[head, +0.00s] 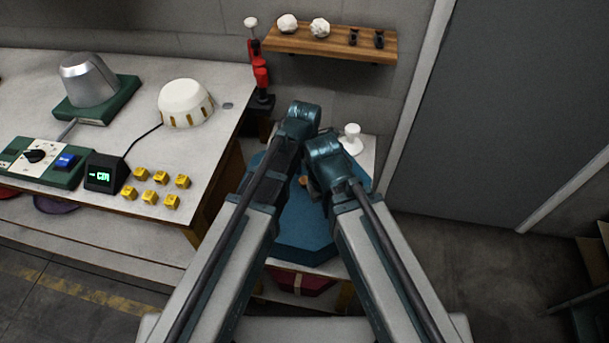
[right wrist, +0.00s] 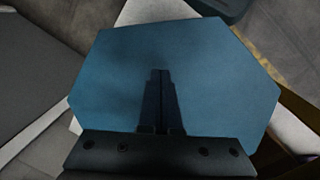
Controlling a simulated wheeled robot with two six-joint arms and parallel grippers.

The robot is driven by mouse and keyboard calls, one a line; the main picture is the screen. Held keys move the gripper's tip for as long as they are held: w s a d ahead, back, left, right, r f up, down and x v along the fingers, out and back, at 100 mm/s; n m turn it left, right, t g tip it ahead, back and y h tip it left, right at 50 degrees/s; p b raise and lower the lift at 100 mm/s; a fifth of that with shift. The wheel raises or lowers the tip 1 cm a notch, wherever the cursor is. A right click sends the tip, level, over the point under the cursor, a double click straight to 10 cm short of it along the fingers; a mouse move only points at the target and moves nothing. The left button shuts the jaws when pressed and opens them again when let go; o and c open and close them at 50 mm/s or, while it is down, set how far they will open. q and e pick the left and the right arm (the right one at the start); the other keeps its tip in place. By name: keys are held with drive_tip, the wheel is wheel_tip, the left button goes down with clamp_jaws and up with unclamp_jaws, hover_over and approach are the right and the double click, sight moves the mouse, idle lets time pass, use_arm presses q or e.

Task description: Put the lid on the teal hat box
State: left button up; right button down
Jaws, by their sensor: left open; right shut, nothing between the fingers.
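The teal hat box (head: 305,235) stands on a small stand between my two arms. It shows a flat, many-sided teal top, which fills the middle of the right wrist view (right wrist: 190,60). I cannot tell whether this top is the lid or where the lid's edge lies. My left gripper (head: 287,160) is over the far left part of the teal top, open, with its fingertips mostly hidden. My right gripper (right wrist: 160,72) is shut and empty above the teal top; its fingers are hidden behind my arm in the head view.
A workbench (head: 215,140) at left carries a silver hat form (head: 85,78), a white dome (head: 186,102) and yellow blocks (head: 160,178). A white knob-shaped thing (head: 351,135) stands behind the box. A red box (head: 300,282) sits below. A wooden shelf (head: 330,42) hangs behind.

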use_arm(q)
wheel_tip(320, 180, up, 14)
drive_tip(key=p, duration=1.3)
drive_tip(key=shift+f, duration=0.25)
drive_tip(key=shift+f, duration=0.1)
drive_tip(key=s+a+m, duration=0.3)
drive_tip(key=a+m, duration=0.6)
drive_tip(key=m, duration=0.3)
drive_tip(key=s+a+m, duration=0.2)
drive_tip(key=a+m, duration=0.6)
drive_tip(key=m, duration=0.4)
drive_tip(key=s+d+m+y, duration=0.1)
drive_tip(key=s+d+m, duration=0.2)
drive_tip(key=s+d, duration=0.3)
drive_tip(key=d, duration=0.5)
drive_tip(key=shift+m, duration=0.4)
